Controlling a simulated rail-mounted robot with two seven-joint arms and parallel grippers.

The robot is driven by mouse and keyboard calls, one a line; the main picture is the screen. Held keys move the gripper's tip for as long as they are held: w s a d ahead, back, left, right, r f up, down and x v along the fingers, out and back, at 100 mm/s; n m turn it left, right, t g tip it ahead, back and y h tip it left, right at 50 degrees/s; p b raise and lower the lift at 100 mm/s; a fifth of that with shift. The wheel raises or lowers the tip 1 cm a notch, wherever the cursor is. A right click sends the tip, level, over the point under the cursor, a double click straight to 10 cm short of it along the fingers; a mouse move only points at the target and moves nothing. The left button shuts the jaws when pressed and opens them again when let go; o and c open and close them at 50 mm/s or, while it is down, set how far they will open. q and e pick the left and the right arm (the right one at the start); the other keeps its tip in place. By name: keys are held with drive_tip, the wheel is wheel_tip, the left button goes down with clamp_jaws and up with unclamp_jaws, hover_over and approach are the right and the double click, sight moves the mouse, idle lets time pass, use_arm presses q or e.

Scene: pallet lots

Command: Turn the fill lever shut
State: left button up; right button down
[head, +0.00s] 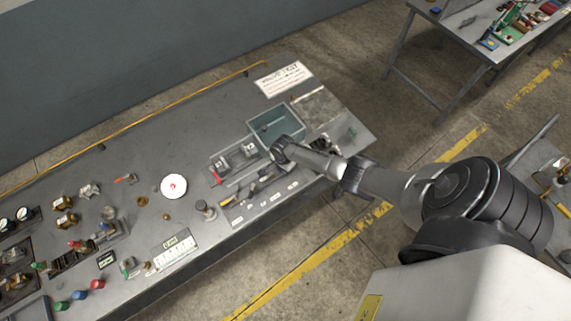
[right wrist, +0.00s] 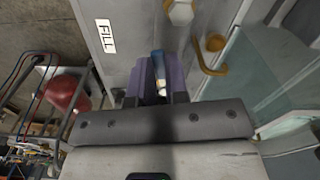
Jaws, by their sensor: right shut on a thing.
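In the right wrist view a white label reading FILL (right wrist: 106,36) is on a grey panel. Beside it is a lever with a blue handle (right wrist: 158,62), its lower end pale. My right gripper (right wrist: 156,80) is shut on this handle, with a dark purple-grey finger on each side. The rest of the lever is partly hidden by the fingers. In the head view my right gripper (head: 282,151) is at the near edge of the teal tank (head: 258,137), and the lever cannot be made out there. My left gripper is not in view.
In the right wrist view a brass hooked pipe (right wrist: 212,62) and a hex fitting (right wrist: 181,12) are close on the right, with a glass-like tank wall (right wrist: 270,75) beyond. A red rounded thing (right wrist: 68,92) is at left. In the head view, the bench (head: 130,160) carries many small parts.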

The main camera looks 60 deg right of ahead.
drive_tip(key=shift+w+d+m+p, duration=0.1)
drive_tip(key=shift+w+m+p, duration=0.35)
drive_tip(key=shift+m, duration=1.05)
drive_tip(key=shift+w+d, duration=0.1)
drive_tip(key=c, duration=1.1)
unclamp_jaws()
